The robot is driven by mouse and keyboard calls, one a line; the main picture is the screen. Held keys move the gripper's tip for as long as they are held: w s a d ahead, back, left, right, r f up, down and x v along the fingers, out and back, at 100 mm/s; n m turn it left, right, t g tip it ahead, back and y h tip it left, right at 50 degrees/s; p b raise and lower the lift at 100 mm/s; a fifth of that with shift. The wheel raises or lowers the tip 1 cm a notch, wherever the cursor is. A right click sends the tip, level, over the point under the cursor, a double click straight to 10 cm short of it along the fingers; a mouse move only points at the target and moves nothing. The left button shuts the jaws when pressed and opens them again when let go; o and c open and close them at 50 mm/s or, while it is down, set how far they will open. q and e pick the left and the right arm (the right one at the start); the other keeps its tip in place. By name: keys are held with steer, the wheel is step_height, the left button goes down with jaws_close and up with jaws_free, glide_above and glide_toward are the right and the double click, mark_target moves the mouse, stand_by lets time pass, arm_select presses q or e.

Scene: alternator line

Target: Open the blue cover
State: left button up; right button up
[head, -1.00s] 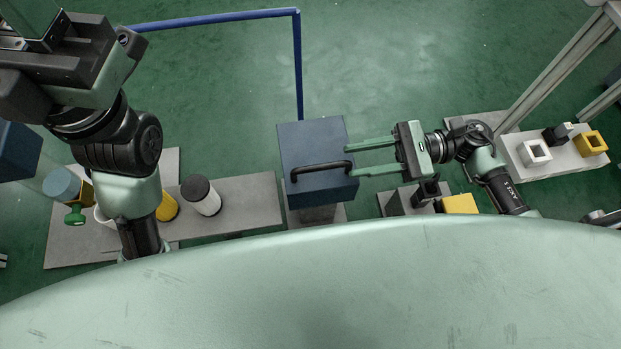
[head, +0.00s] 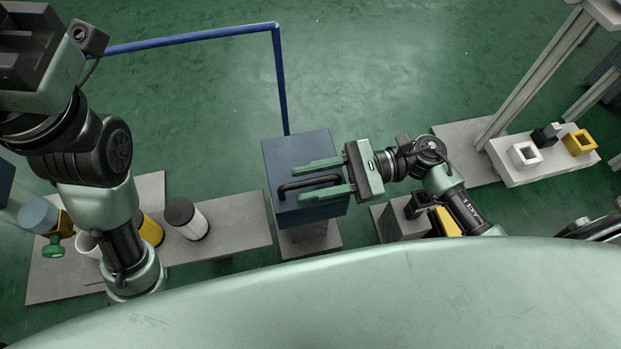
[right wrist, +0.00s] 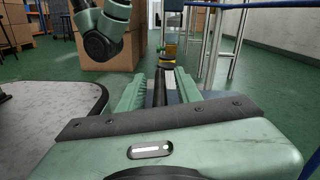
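The blue cover (head: 296,150) is a dark blue box lid with a black bar handle (head: 310,182) on top, at the middle of the head view. It sits shut on its stand. My right gripper (head: 299,183) is open over the cover, one finger on each side of the handle. In the right wrist view, the dark handle (right wrist: 160,90) runs between the two green fingers, with gaps still visible. My left arm is at the upper left of the head view; its fingers do not show there.
A grey bench (head: 235,222) left of the cover holds a black-topped white cylinder (head: 187,218) and a yellow one. A blue rail (head: 281,80) stands behind. At right, a pale tray (head: 540,172) holds a white and a yellow square frame.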

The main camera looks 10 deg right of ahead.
jaws_close()
stand_by(1.3)
